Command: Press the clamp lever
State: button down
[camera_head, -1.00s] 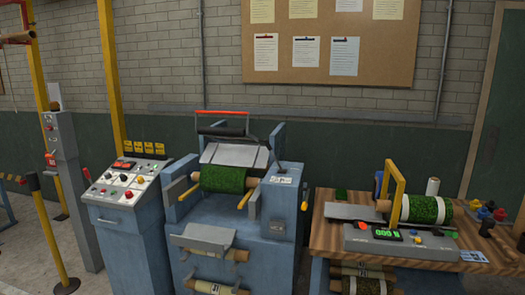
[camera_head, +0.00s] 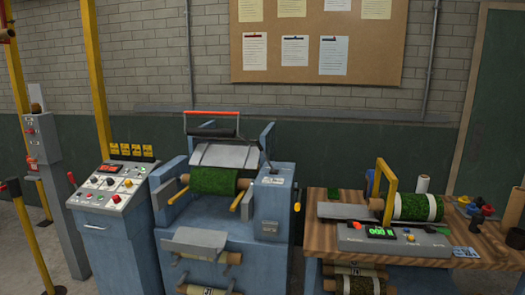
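A blue machine (camera_head: 222,250) stands in the middle with a green turf roll (camera_head: 215,181) across it. A thin dark lever (camera_head: 266,158) tilts up at the right of its top; I cannot tell for certain that it is the clamp lever. A red-topped bar (camera_head: 211,113) lies over a grey plate (camera_head: 226,156) above the roll. My gripper is not in view.
A sloped control panel (camera_head: 110,189) stands at the left, near yellow posts (camera_head: 98,75). At the right, a wooden bench (camera_head: 478,236) holds another turf roll (camera_head: 414,206) and a scale with a green display (camera_head: 381,233). A gap separates machine and bench.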

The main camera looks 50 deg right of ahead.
aim_at(257, 142)
jog(key=i, duration=0.95)
